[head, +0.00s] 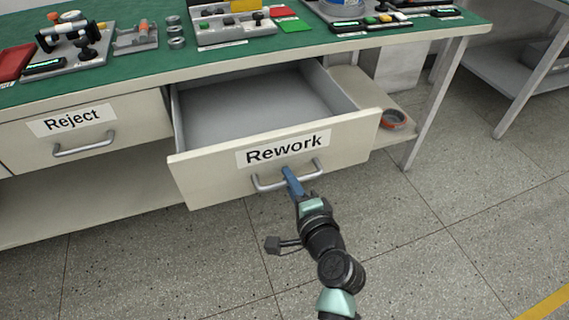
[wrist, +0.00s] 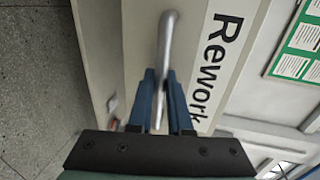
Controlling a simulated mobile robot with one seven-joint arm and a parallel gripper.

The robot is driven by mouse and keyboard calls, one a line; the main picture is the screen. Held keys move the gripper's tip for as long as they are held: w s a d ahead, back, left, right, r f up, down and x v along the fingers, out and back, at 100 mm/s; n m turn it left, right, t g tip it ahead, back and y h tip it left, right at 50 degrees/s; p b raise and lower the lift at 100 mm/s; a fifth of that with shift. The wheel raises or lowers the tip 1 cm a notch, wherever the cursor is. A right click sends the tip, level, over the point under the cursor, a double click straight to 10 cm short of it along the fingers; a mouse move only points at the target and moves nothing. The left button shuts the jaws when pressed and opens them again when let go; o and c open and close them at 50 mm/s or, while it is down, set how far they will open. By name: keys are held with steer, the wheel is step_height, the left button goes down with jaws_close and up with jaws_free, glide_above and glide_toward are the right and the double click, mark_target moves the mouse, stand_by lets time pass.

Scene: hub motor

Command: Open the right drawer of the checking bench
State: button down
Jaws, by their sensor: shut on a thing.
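The right drawer (head: 216,174), labelled "Rework", is pulled well out of the green-topped checking bench (head: 250,59), and its grey inside looks empty. Its silver bar handle (head: 268,186) is on the front below the label. My gripper (head: 288,174) is shut on that handle near its middle. In the wrist view my blue fingers (wrist: 162,82) lie on both sides of the handle (wrist: 166,40), with the "Rework" label to the right. The part of the handle between the fingertips is partly hidden.
The left drawer (head: 90,147), labelled "Reject", is closed. Several parts and trays stand on the bench top. A roll of tape (head: 394,119) sits on the lower shelf right of the open drawer. The speckled floor in front is clear.

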steer(key=shift+s+d, duration=0.25)
steer(key=shift+s, duration=0.45)
steer(key=c, duration=0.8)
jaws_free()
steer(key=shift+c, duration=0.2)
steer(key=p+v, duration=0.2)
steer(key=v, duration=1.1)
steer(key=shift+p, duration=0.3)
